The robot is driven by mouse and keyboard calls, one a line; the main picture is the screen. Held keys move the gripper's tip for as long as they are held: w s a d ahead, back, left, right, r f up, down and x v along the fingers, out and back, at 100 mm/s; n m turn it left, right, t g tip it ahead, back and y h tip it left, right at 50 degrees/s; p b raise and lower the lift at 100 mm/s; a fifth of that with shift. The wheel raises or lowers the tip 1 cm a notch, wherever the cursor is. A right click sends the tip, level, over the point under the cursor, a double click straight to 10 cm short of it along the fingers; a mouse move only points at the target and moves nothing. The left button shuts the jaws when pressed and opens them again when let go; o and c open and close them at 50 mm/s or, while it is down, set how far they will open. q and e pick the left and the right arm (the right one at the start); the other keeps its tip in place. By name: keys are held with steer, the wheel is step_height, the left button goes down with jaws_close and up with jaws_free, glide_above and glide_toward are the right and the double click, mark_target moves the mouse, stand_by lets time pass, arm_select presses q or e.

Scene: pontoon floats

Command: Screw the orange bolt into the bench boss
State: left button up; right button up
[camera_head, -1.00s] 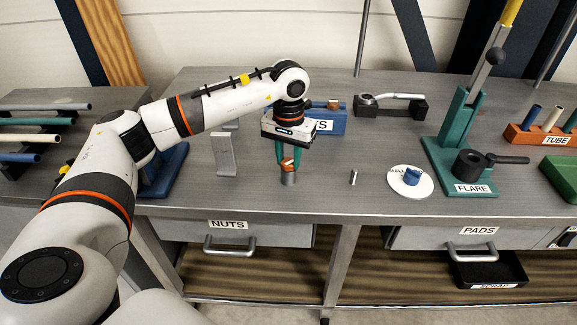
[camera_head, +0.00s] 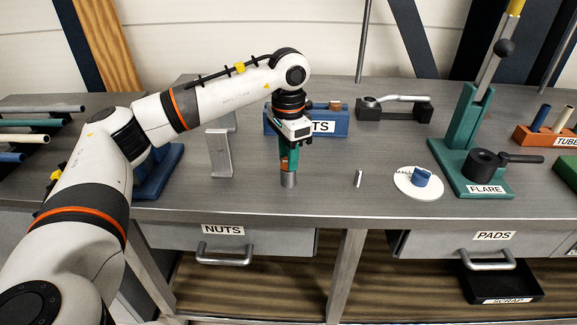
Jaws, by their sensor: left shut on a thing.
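My left gripper (camera_head: 288,160) points straight down over the bench boss (camera_head: 288,180), a short grey cylinder standing on the bench near its front edge. Its green fingers are shut on the orange bolt (camera_head: 284,163), of which only a small orange patch shows between the fingers. The bolt is in line above the boss and seems to meet its top; how deep it sits is hidden by the fingers. My right gripper is not in view.
A blue block with a label (camera_head: 338,122) stands just behind the gripper. A grey bracket (camera_head: 219,153) stands to its left. A small white peg (camera_head: 359,179) and a white disc with a blue piece (camera_head: 408,188) lie to the right. The green FLARE press (camera_head: 450,150) stands farther right.

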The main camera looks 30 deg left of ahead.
arm_select(q)
steer(key=o, duration=0.8)
